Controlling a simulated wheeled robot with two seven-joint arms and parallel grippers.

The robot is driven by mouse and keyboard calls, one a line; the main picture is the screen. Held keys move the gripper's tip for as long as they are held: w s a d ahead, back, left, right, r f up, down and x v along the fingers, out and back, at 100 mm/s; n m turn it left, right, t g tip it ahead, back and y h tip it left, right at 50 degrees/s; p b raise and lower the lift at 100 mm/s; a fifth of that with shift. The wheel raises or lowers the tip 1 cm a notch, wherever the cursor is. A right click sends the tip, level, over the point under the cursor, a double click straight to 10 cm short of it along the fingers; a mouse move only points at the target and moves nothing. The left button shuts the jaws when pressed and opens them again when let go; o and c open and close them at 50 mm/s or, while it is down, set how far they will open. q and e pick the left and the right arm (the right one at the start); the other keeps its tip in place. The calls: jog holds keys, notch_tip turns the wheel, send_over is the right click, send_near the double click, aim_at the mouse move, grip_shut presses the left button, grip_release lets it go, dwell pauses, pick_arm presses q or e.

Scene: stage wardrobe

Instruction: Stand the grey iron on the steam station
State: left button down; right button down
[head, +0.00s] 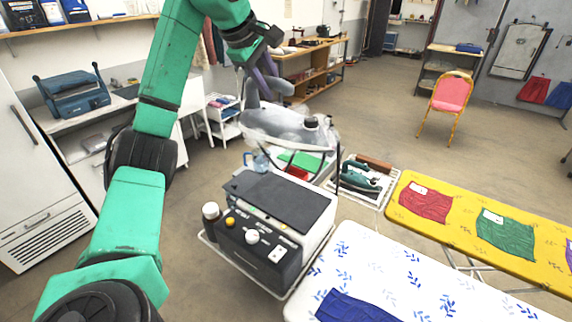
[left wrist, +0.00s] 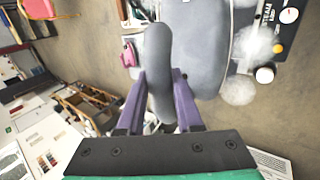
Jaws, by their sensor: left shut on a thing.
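The grey iron (head: 285,123) is held in the air by its handle in my left gripper (head: 262,78). In the head view it shows beyond and above the steam station, apart from its top. In the left wrist view the handle of the iron (left wrist: 159,75) runs between the purple fingers of the left gripper (left wrist: 164,98), with its grey body to the right. The steam station (head: 262,262) is a dark and white box with a flat dark top plate (head: 280,197), which is bare. Part of it shows in the left wrist view (left wrist: 286,32). My right gripper is out of view.
A teal iron (head: 360,180) sits on a white rack right of the station. A white ironing board (head: 400,265) and a yellow one (head: 450,225) fill the right front. Open floor lies beyond.

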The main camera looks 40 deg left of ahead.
pick_arm(q)
notch_tip(320, 180, down, 20)
jog(key=b, duration=0.4)
jog(key=shift+s+r, duration=0.15)
jog(key=c, duration=0.7)
grip_release()
jog(key=shift+s, duration=0.1)
jog(key=shift+o, duration=0.6)
jog(key=shift+d, duration=0.15)
jog(key=v, duration=1.2)
jog(key=shift+b, duration=0.3)
